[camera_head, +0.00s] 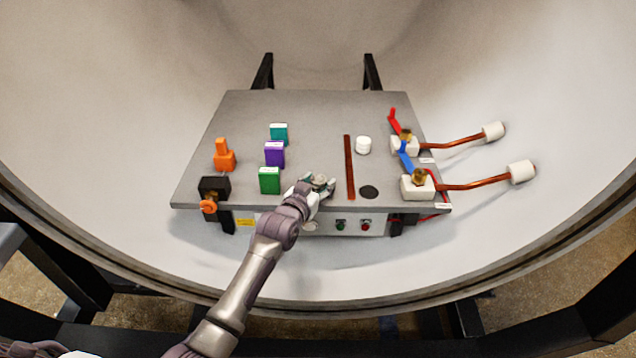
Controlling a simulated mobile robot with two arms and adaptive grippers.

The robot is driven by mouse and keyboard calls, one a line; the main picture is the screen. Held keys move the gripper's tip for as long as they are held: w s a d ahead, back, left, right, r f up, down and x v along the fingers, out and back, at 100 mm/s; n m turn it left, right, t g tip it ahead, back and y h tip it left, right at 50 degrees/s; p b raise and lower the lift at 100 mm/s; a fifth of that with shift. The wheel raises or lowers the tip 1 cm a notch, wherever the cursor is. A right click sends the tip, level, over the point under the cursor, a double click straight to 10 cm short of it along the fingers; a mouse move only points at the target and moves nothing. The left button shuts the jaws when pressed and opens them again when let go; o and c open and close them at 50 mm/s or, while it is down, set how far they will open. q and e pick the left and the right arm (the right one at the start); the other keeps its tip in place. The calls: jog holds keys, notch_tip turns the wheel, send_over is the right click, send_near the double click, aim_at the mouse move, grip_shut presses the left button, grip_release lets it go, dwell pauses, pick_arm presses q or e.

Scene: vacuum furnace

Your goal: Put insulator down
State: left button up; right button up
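A white round insulator (363,145) stands upright on the grey tabletop (310,128), right of the brown bar. A flat dark disc (369,192) lies on the top near the front edge, with nothing on it. My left gripper (322,184) is over the front middle of the top, left of the bar. A small pale round piece (320,179) shows between its fingers and looks like another insulator; the fingers partly hide it. Whether it touches the top is unclear. My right gripper is out of view.
A brown bar (349,167) lies between gripper and disc. Green (269,180), purple (275,154) and teal (279,133) blocks stand left. White terminal blocks with red (394,120) and blue (405,157) levers and copper rods are right. Orange fittings (224,156) are far left.

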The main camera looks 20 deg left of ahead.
pick_arm(q)
jog(key=shift+o, duration=0.4)
jog(key=shift+r, duration=0.1)
jog(key=shift+r, duration=0.3)
jog(key=v, duration=1.2)
jog(key=shift+f, duration=0.25)
jog(key=s+f+g, duration=0.2)
jog(key=s+f, duration=0.1)
jog(key=f, duration=0.7)
jog(key=s+f+g, duration=0.2)
jog(key=s+f, duration=0.2)
jog(key=f, duration=0.6)
jog(key=s+f+g+y, duration=0.1)
jog(key=s+f, duration=0.3)
jog(key=f, duration=0.6)
jog(key=shift+s+a+f+g, duration=0.15)
jog(key=shift+f+g, duration=0.15)
jog(key=shift+g, duration=0.3)
jog(key=s+f+g, duration=0.4)
jog(key=s+f, duration=1.1)
jog(key=s, duration=0.3)
jog(key=s+a+f+g, duration=0.1)
jog(key=s+f+g, duration=0.1)
jog(key=s, duration=0.8)
jog(key=s+f+m+g+y, duration=0.1)
jog(key=s+f, duration=0.4)
jog(key=s, duration=0.5)
jog(key=shift+a+g, duration=0.4)
jog(key=shift+g, duration=0.2)
